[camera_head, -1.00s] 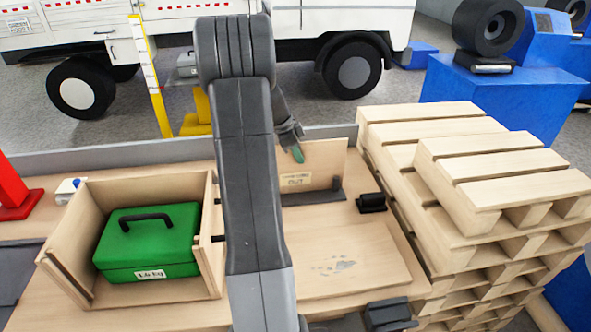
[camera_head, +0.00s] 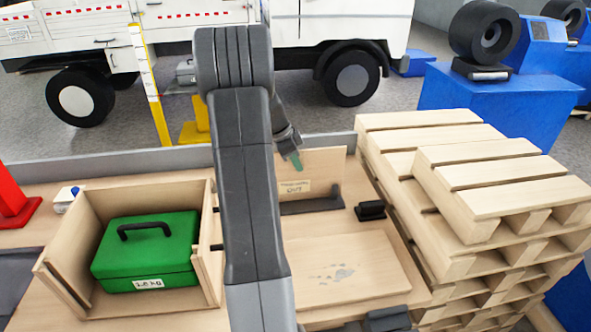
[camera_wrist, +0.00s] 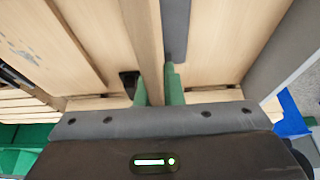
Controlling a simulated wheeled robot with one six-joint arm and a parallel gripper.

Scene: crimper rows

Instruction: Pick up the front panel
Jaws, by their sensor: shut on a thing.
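The front panel (camera_head: 325,168) is a pale wooden board with a label reading "OUT". It stands upright at the back of the open work area in the head view, behind a dark low strip. My gripper (camera_head: 297,164) is at its top edge. In the wrist view the green fingers of my gripper (camera_wrist: 158,88) are shut on the edge of the front panel (camera_wrist: 147,40), one on each side. My arm hides the panel's left part in the head view.
A green toolbox (camera_head: 147,252) sits in an open wooden crate (camera_head: 60,262) at left. Stacked pallets (camera_head: 470,215) stand close at right. A small black block (camera_head: 370,210) lies right of the panel. The flat wooden board (camera_head: 345,265) in front is clear apart from grey marks.

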